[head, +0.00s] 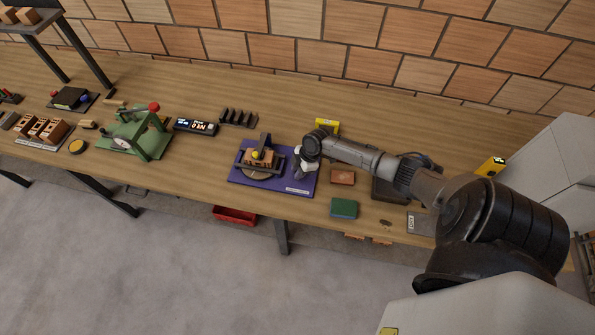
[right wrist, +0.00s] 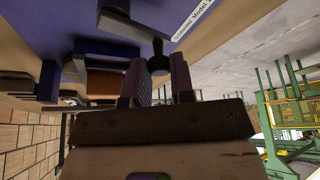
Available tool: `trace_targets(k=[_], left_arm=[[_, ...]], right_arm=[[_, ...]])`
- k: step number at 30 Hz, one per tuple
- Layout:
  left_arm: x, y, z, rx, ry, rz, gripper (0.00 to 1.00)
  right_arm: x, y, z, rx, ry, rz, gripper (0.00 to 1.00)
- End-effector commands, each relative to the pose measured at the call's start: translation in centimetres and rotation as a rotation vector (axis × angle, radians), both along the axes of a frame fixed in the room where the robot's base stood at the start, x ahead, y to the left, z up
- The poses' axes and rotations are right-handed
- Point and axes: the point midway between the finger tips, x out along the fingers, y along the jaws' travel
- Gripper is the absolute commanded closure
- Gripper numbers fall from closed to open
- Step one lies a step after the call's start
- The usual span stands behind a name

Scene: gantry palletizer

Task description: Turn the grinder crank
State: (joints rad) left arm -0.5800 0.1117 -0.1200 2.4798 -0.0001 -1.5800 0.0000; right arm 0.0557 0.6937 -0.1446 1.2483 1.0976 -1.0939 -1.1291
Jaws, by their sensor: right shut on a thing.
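The grinder stands on a blue-purple base plate (head: 304,181) on the bench in the head view. My right gripper (head: 300,166) is at the right side of the grinder, low over the base plate. In the right wrist view its two fingers (right wrist: 156,82) are close together, shut on the crank's handle, with a dark round knob (right wrist: 158,47) showing just beyond the fingertips. The rest of the crank is mostly hidden by the gripper. My left gripper is out of view.
A green press (head: 135,132) and a small display box (head: 195,126) stand to the left. A brown block (head: 342,177) and a green block (head: 344,208) lie right of the base plate. A yellow item (head: 327,126) is behind my right gripper. A red bin (head: 235,215) is below the bench edge.

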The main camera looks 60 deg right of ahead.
Motion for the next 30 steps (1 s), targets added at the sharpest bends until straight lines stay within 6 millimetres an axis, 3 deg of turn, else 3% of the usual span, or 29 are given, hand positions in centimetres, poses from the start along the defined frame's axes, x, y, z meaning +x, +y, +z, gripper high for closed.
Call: trace_targets(k=[14, 15, 21, 23, 30], left_arm=[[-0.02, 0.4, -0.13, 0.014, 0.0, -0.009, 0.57], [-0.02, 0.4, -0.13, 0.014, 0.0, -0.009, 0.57], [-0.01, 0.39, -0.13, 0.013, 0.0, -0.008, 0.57], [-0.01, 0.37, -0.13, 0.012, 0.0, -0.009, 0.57], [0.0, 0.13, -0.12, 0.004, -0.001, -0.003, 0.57]], right_arm=[[-0.09, 0.04, 0.01, 0.001, 0.001, 0.015, 1.0], [-0.09, 0.04, 0.01, 0.001, 0.001, 0.015, 0.76], [-0.07, 0.02, 0.01, 0.001, 0.001, 0.015, 0.57], [-0.07, 0.01, 0.01, 0.0, 0.0, 0.014, 0.53], [-0.08, -0.05, 0.08, 0.0, 0.0, 0.013, 0.53]])
